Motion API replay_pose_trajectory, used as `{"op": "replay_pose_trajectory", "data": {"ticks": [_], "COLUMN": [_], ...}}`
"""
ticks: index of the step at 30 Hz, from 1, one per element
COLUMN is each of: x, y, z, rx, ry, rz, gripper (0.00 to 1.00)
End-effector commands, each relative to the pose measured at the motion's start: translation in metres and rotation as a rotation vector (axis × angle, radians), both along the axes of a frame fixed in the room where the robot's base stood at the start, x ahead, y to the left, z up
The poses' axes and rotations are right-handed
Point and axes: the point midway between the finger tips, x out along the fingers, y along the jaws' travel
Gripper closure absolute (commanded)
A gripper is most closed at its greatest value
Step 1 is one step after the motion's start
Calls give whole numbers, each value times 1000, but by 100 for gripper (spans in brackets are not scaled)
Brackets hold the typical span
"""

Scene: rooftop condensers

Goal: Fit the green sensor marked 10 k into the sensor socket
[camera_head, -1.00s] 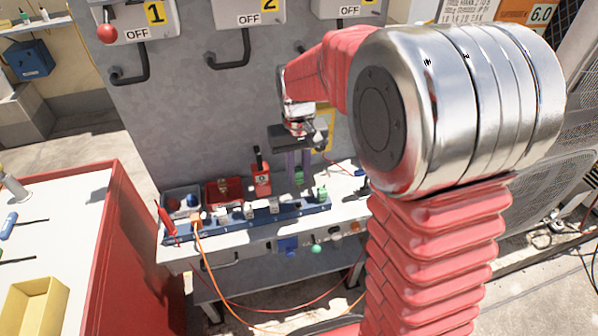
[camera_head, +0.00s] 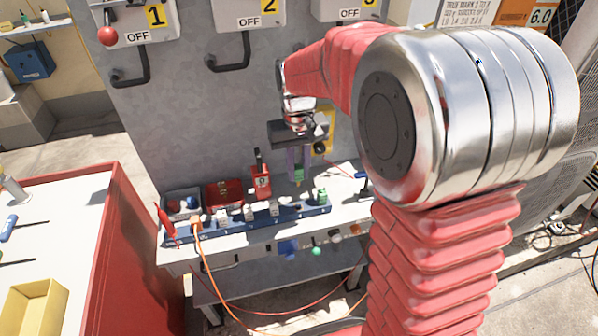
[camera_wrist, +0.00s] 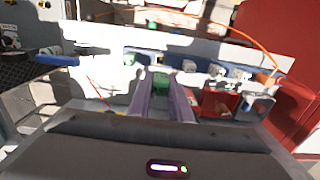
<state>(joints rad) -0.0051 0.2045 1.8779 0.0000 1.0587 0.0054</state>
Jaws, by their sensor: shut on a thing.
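My gripper (camera_head: 298,175) points down over the workbench, its purple-grey fingers shut on a green sensor (camera_head: 299,173). In the wrist view the green sensor (camera_wrist: 160,85) sits between the two fingertips (camera_wrist: 161,92). Its 10 k mark cannot be read. The sensor is held above or just behind the blue rail (camera_head: 262,218), which carries several white and grey fittings. Which fitting is the sensor socket cannot be told. Another green part (camera_head: 321,196) stands at the rail's right end, and shows in the wrist view (camera_wrist: 130,60).
A red bin (camera_head: 222,192) and a grey bin (camera_head: 181,204) stand behind the rail at left, with a red device (camera_head: 260,182) beside them. An orange cable (camera_head: 205,268) hangs over the bench front. The grey panel (camera_head: 200,100) rises close behind.

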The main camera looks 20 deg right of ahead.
Motion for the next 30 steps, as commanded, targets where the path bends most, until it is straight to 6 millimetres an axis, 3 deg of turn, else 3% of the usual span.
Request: {"op": "replay_pose_trajectory", "data": {"ticks": [12,22,23,30], "x": [0,0,0,0], "y": [0,0,0,0], "z": [18,21,21,21], "rx": [0,0,0,0], "ry": [-1,1,1,0], "rz": [0,0,0,0], "gripper": [100,100,83,100]}}
